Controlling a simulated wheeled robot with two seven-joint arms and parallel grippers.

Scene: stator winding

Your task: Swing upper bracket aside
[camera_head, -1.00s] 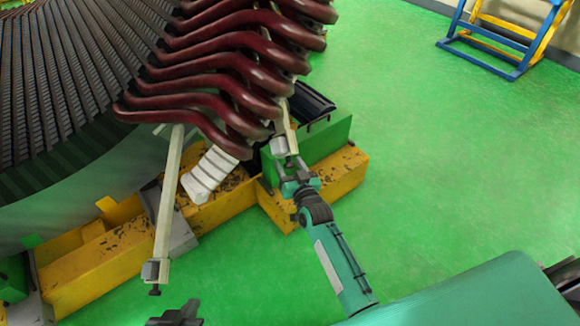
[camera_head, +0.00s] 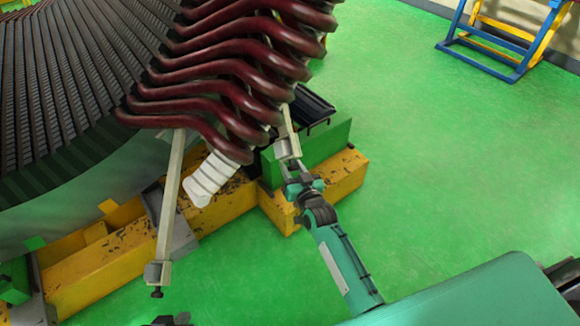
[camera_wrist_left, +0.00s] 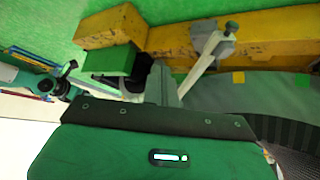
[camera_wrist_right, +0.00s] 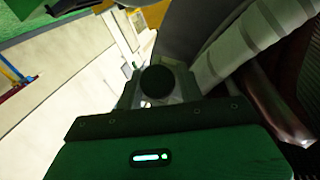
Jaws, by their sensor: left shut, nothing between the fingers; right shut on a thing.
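The upper bracket (camera_head: 288,132) is a pale bar that comes down from under the dark red coils in the head view, with a block at its lower end. My right gripper (camera_head: 293,172) is shut on the fitting at that lower end. In the right wrist view a dark round knob (camera_wrist_right: 157,82) sits between the fingers. A second pale bracket (camera_head: 170,205) hangs to the left, its end block and bolt free. My left gripper (camera_head: 172,320) is barely in the head view at the bottom edge. In the left wrist view its fingers (camera_wrist_left: 160,85) are shut and empty.
The stator (camera_head: 60,90) with its dark red coils (camera_head: 215,90) fills the upper left. A white wrapped piece (camera_head: 212,178) hangs between the brackets. A yellow base beam (camera_head: 110,262) and green block (camera_head: 325,140) stand below. The green floor to the right is clear up to a blue-yellow stand (camera_head: 490,45).

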